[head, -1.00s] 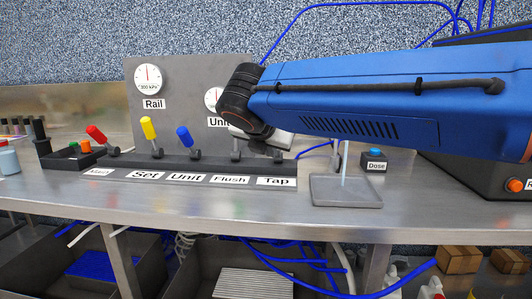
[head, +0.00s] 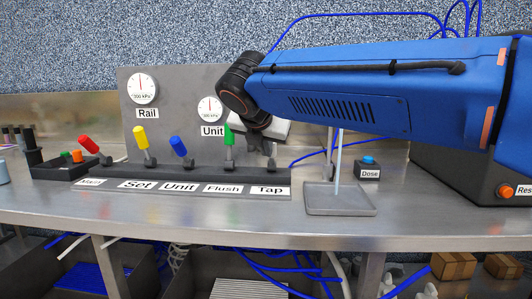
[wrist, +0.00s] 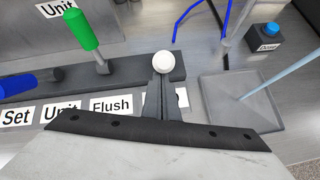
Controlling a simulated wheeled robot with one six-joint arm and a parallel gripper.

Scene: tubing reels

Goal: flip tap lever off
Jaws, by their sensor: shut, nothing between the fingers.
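The tap lever shows in the wrist view as a white rounded knob (wrist: 165,62) at the right end of the dark lever bar, seen almost end-on. In the head view my gripper (head: 271,157) hangs over the Tap place and hides most of that lever.
The green Flush lever (head: 229,136) stands just left of my gripper. Blue (head: 179,146), yellow (head: 141,137) and red (head: 89,144) levers stand further left. A grey stand plate (head: 340,207) with a thin upright rod and the Dose button box (head: 368,172) are to the right.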

